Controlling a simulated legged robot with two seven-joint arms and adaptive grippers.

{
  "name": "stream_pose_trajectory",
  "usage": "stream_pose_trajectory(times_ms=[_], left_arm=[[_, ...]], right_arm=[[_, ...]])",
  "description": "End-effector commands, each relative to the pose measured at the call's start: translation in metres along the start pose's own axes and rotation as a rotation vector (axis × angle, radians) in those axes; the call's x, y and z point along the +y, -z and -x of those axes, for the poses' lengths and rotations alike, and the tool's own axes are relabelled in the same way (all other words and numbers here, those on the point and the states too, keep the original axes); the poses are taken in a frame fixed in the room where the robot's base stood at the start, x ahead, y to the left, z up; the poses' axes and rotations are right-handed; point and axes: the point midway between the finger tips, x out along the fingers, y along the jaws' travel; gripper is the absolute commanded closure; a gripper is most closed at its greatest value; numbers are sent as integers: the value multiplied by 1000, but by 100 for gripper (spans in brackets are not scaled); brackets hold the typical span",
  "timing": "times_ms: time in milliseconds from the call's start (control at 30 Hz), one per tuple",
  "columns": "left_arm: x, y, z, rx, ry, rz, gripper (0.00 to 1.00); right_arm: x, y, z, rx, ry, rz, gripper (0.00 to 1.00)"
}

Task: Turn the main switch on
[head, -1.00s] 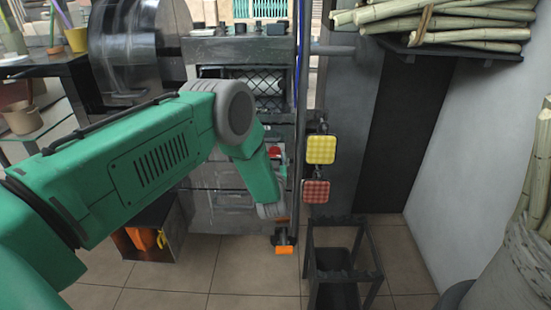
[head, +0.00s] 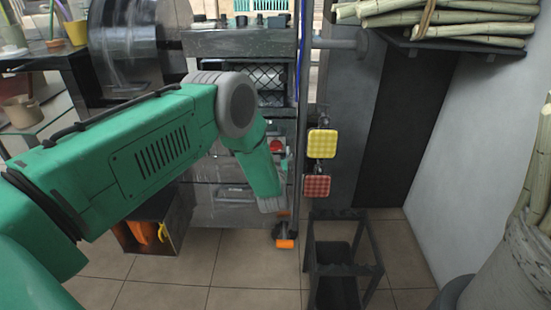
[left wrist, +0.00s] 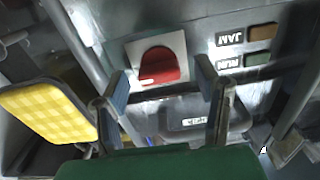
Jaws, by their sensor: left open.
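The main switch is a red rotary knob (left wrist: 157,66) on a pale square plate, seen near the middle of the left wrist view. In the head view the red knob (head: 276,146) shows partly beside my forearm, on the front of the press. My left gripper (left wrist: 162,88) is open, with one finger to each side of the knob in the picture. The fingers look apart from the knob, and nothing is between them. In the head view my left arm covers much of the press front, and its fingers are hard to make out. My right gripper is not in view.
JAM (left wrist: 231,39) and RUN (left wrist: 228,62) labels sit right of the knob. A yellow checked pad (head: 322,143) and a red checked pad (head: 316,186) hang right of the press. A black stand (head: 345,268) is on the floor. Sugarcane (head: 450,15) lies on a shelf.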

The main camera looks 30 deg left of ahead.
Motion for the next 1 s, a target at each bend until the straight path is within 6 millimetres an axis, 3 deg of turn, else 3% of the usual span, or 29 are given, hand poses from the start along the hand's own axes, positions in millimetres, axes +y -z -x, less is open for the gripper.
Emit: stream_pose_trajectory(times_ms=[533,700,1000], left_arm=[[0,-1,100,-1,0,1,43],[0,-1,112,1,0,0,43],[0,0,113,2,1,1,43]], right_arm=[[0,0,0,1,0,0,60],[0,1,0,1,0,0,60],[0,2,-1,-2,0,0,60]])
